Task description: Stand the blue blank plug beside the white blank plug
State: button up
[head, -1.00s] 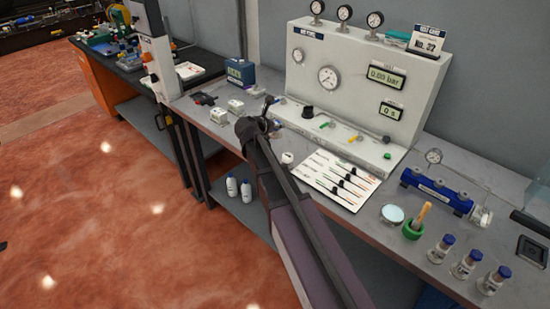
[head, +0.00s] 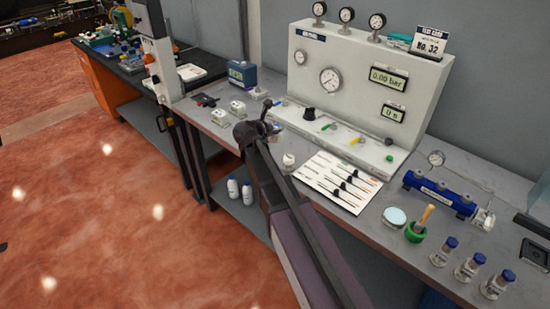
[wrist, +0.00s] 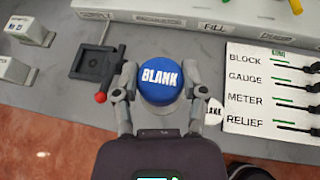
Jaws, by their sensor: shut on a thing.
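The blue blank plug (wrist: 159,78) is a round blue cap lettered BLANK. In the wrist view it sits between the two fingertips of my gripper (wrist: 160,88), which is shut on it. The white blank plug (wrist: 213,113) stands on the bench just right of my right finger, which partly covers it. In the head view the white plug (head: 288,160) stands on the bench near the front edge, left of the white label sheet. My gripper (head: 265,117) is above the bench to its upper left. I cannot tell the blue plug's height above the bench.
A label sheet with several black-handled tools (head: 342,180) lies right of the white plug. The grey test panel (head: 345,85) rises behind. A black square fixture with a red-knobbed lever (wrist: 95,62) and white blocks (head: 221,117) are to the left. The bench's front edge is close.

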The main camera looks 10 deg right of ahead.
aim_at(274, 141)
jog(key=shift+f+b, duration=3.1)
jog(key=shift+f, duration=0.05)
jog(key=shift+f, duration=0.1)
jog(key=shift+f+b, duration=1.75)
jog(key=shift+b, duration=0.1)
jog(key=shift+f, duration=0.2)
jog(key=o, duration=1.2)
jog(key=shift+r, duration=0.1)
jog(key=shift+r, duration=0.1)
